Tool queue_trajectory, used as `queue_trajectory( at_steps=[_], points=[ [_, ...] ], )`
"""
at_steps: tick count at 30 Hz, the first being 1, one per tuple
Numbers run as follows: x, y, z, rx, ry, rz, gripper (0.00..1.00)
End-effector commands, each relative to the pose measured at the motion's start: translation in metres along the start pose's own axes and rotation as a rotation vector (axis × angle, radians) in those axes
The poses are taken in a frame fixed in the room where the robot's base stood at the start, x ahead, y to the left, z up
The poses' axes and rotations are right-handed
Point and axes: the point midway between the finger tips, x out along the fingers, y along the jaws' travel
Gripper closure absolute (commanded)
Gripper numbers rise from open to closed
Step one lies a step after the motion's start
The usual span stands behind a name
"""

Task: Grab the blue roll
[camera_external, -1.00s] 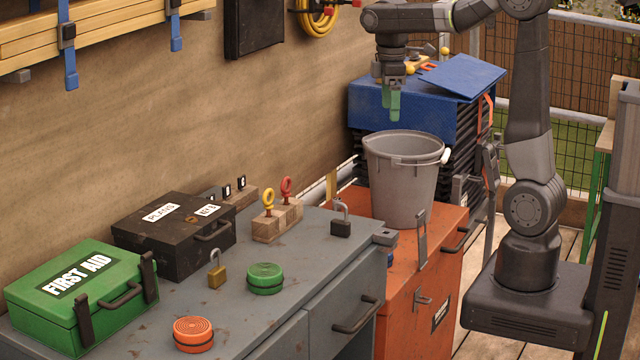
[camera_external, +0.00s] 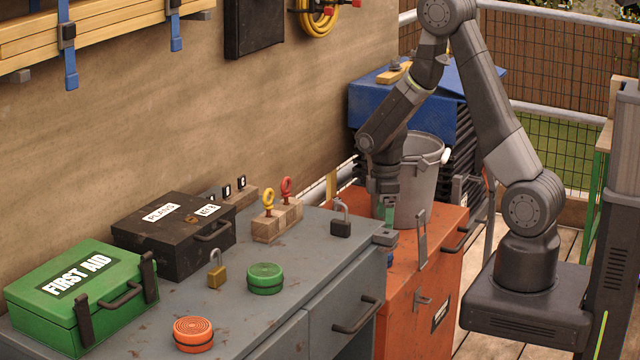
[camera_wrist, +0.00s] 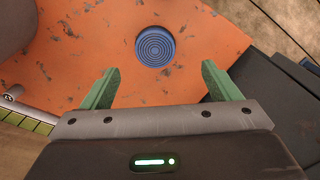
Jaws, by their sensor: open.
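The blue roll (camera_wrist: 155,46) is a round disc with concentric rings on its top. In the wrist view it lies flat on the rusty orange cabinet top (camera_wrist: 75,45). In the external view only a sliver of blue (camera_external: 390,257) shows past the corner of the grey workbench. My gripper (camera_wrist: 158,80) is open and empty, with green fingers apart. In the wrist view the roll lies beyond the fingertips, roughly centred between them. In the external view my gripper (camera_external: 386,210) hangs pointing down above the orange cabinet, in front of the bucket.
A grey bucket (camera_external: 420,190) stands on the orange cabinet close behind my gripper. The grey workbench (camera_external: 310,255) adjoins at the left, with a black padlock (camera_external: 341,222) near its corner. A green roll (camera_external: 265,278) and an orange roll (camera_external: 193,334) lie on the workbench.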

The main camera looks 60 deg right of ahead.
Motion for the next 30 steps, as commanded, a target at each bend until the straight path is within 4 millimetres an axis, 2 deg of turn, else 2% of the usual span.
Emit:
queue_trajectory(
  at_steps=[1,6,16,24,30],
  points=[
    [0.012,-0.001,0.001,0.0,-0.004,-0.004,0.17],
    [0.039,0.0,0.0,0.0,-0.003,-0.002,0.17],
    [0.059,0.002,-0.001,0.0,-0.002,-0.002,0.17],
    [0.093,0.008,-0.005,0.0,-0.003,-0.003,0.17],
    [0.104,0.008,-0.006,0.0,-0.001,-0.001,0.17]
  ],
)
